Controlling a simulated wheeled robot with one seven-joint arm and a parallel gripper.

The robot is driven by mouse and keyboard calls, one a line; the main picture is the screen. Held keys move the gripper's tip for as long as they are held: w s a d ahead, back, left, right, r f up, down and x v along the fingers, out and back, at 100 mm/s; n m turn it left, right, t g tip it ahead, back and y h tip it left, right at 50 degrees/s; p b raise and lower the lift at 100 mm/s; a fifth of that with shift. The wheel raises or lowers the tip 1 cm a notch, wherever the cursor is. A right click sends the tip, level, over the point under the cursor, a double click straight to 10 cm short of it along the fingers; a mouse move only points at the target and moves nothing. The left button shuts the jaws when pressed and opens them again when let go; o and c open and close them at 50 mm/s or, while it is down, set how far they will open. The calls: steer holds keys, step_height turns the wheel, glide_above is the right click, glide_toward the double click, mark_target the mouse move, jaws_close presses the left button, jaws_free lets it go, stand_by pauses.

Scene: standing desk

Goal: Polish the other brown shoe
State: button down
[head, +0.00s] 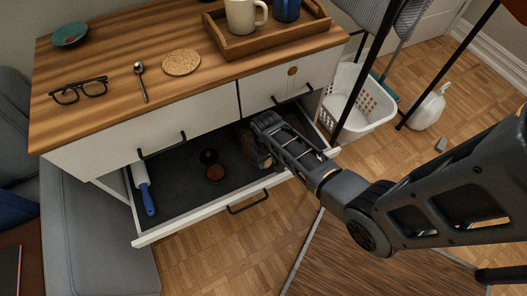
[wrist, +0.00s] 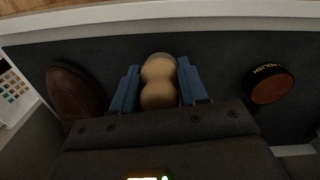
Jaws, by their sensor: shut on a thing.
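My gripper (wrist: 159,88) is down in the open drawer, its blue fingers closed on both sides of a tan, rounded wooden brush handle (wrist: 159,82). The brush's underside is hidden. A dark brown shoe (wrist: 76,98) lies on the drawer floor left of my gripper in the wrist view, apart from the brush; its near end is cut off by my gripper's body. A black polish tin (wrist: 270,86) with brown polish lies to the right in the wrist view. In the head view the tin (head: 215,173) is left of my gripper (head: 262,128), with a dark round lid (head: 208,156) beside it.
The drawer (head: 185,226) is pulled out under the wooden top (head: 207,84). A blue-handled lint roller (head: 143,187) lies at its left end. A white basket (head: 362,105) stands right of the drawer. Glasses (head: 78,90), a spoon (head: 141,80) and a tray (head: 268,38) are on top.

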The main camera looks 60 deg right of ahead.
steer(key=shift+s+a, duration=0.25)
steer(key=shift+s, duration=0.1)
steer(key=shift+w+d+r+b, duration=0.15)
steer(key=shift+w+d, duration=0.25)
steer(key=shift+w, duration=0.25)
steer(key=shift+w+d+b, duration=0.2)
steer(key=shift+w+d, duration=0.25)
steer(key=shift+w, duration=0.15)
steer(key=shift+w+d+r+b, duration=0.15)
steer(key=shift+w+d, duration=0.25)
steer(key=shift+w, duration=0.25)
steer(key=shift+s+a+f+p, duration=0.15)
steer(key=shift+s+a+p, duration=0.4)
steer(key=shift+s, duration=0.25)
steer(key=shift+s+a+f+p, duration=0.2)
steer(key=shift+s+a+p, duration=0.15)
steer(key=shift+s, duration=0.25)
steer(key=shift+s+a+f+p, duration=0.2)
steer(key=shift+s+a, duration=0.15)
steer(key=shift+s, duration=0.2)
steer(key=shift+w, duration=0.1)
